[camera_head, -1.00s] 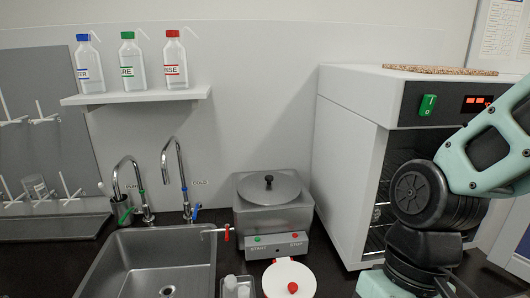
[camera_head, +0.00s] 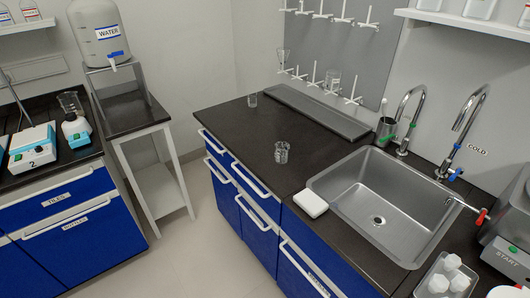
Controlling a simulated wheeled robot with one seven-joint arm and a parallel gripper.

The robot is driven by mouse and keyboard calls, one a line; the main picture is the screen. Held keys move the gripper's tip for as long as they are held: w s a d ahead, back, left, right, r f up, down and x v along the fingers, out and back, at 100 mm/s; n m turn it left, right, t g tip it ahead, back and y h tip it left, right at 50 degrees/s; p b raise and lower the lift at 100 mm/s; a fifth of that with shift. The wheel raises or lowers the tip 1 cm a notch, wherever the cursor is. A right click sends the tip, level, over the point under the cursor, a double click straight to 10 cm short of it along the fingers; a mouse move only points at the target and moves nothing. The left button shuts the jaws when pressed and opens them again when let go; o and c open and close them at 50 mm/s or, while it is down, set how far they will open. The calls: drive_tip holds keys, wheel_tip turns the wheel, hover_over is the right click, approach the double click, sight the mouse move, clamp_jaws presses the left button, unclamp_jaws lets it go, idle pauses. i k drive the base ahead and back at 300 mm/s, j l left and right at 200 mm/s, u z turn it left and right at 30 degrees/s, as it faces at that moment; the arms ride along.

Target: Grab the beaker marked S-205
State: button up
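Several glass beakers show; no S-205 mark can be read on any of them. One small beaker (camera_head: 282,152) stands on the black counter to the left of the sink. Another small one (camera_head: 252,100) stands farther back near the counter's left end. A beaker (camera_head: 333,79) hangs on the white drying pegs, with a conical glass piece (camera_head: 282,59) to its left. One more beaker (camera_head: 70,103) sits on a device on the left bench. My gripper is not in view.
The sink (camera_head: 378,200) has two taps behind it. A white block (camera_head: 311,203) lies at its front left edge. A tray of white bottles (camera_head: 446,277) is at lower right. A water tank (camera_head: 99,32) stands on a side table. Grey floor is open between the benches.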

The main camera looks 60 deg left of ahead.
sight(282, 153)
drive_tip(key=u, duration=1.65)
drive_tip(key=i+j+z, duration=0.25)
drive_tip(key=i+j, duration=0.15)
drive_tip(key=i+j+z, duration=0.3)
drive_tip(key=i+j, duration=0.15)
drive_tip(key=i+j+z, duration=0.25)
drive_tip(key=j, duration=0.3)
drive_tip(key=i, duration=0.1)
